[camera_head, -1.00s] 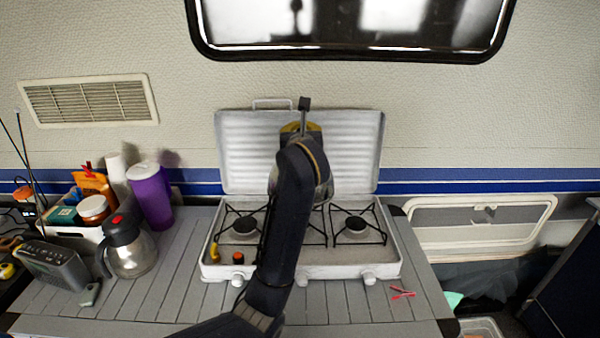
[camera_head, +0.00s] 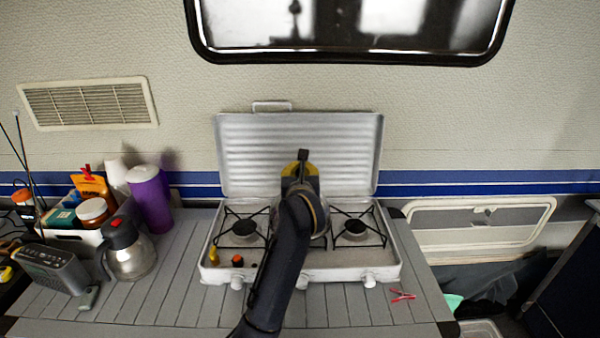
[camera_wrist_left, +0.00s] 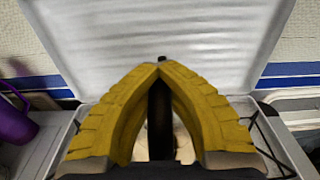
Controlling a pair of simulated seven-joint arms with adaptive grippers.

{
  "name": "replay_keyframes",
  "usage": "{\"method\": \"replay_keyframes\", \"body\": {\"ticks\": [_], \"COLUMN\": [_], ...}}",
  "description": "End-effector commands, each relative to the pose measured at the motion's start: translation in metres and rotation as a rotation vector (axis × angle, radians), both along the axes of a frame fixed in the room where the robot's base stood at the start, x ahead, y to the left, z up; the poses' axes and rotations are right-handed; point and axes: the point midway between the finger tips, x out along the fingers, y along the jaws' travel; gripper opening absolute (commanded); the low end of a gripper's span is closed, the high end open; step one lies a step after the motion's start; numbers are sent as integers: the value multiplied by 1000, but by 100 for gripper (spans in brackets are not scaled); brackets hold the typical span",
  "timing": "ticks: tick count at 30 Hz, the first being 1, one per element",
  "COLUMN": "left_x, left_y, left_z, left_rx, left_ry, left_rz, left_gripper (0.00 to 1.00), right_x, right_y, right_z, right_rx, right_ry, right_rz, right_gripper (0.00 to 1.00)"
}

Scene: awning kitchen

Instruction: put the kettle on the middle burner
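The kettle (camera_head: 321,214) is mostly hidden behind my left arm in the head view; a silvery side of it shows over the middle of the stove (camera_head: 334,273). My left gripper (camera_head: 302,168), with yellow fingers, is above it. In the left wrist view the fingers (camera_wrist_left: 160,68) meet around the kettle's dark handle (camera_wrist_left: 160,120), with a pale surface below. I cannot tell whether the kettle touches the middle burner, which is hidden. The left burner (camera_head: 244,228) and right burner (camera_head: 354,229) look empty. My right gripper is not in view.
The stove's raised lid (camera_head: 240,150) stands close behind the gripper. A red clip (camera_head: 403,295) lies at right. The front counter is mostly clear.

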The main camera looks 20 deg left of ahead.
Motion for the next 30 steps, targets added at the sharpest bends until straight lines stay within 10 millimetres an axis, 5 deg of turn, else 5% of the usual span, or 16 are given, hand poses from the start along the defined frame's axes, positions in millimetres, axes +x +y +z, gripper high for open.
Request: {"method": "replay_keyframes", "body": {"ticks": [11, 19, 30], "left_x": [0, 0, -7], "left_y": [0, 0, -2], "left_z": [-9, -9, -7], "left_rx": [1, 0, 2], "left_ry": [0, 2, 0], "left_rz": [0, 0, -1], "left_gripper": [0, 27, 27], "right_x": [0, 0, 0], "right_y": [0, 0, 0], "right_z": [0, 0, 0], "right_rx": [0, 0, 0], "right_ry": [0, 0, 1], "right_rz": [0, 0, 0], "right_gripper": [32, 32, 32]}}
